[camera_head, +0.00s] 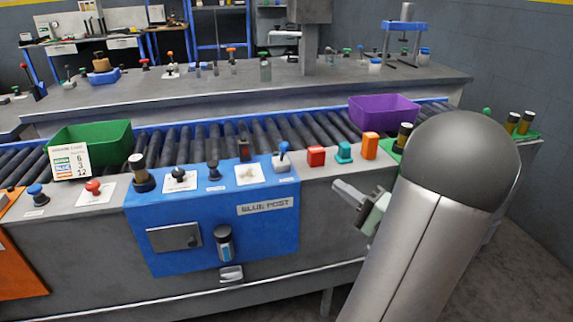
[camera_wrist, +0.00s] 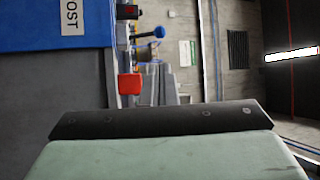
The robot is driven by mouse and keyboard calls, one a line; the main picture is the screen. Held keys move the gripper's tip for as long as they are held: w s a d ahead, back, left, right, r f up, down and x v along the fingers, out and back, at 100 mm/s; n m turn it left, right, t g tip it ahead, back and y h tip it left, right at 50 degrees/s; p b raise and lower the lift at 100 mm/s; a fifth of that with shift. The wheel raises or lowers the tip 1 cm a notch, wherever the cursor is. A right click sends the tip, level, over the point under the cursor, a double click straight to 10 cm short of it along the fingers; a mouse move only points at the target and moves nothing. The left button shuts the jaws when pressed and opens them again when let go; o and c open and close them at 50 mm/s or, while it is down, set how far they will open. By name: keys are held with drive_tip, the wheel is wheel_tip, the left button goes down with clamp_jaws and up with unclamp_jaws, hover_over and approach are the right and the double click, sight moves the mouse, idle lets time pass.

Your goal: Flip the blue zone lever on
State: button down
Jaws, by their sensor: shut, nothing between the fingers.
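A blue-knobbed lever (camera_head: 283,156) stands on a white base at the right end of the blue panel marked "BLUE POST" (camera_head: 212,210). It appears to be the blue zone lever. Its blue ball knob also shows in the wrist view (camera_wrist: 150,34), its stem reaching sideways there. My gripper (camera_head: 340,190) is right of the panel and below the counter top's front edge, pointing left, apart from the lever. Its fingers are shut and empty. The dark finger bar (camera_wrist: 160,118) fills the lower part of the wrist view. The fingertips are small in the head view.
A red block (camera_head: 316,156), a teal block (camera_head: 344,152) and an orange block (camera_head: 369,146) stand right of the lever. Other black-knobbed controls (camera_head: 178,178) stand to its left. Behind runs a roller conveyor (camera_head: 225,138) with green (camera_head: 108,148) and purple (camera_head: 384,112) bins.

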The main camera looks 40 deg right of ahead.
sight(288, 149)
drive_tip(key=x, duration=1.4)
drive_tip(key=shift+b, duration=0.3)
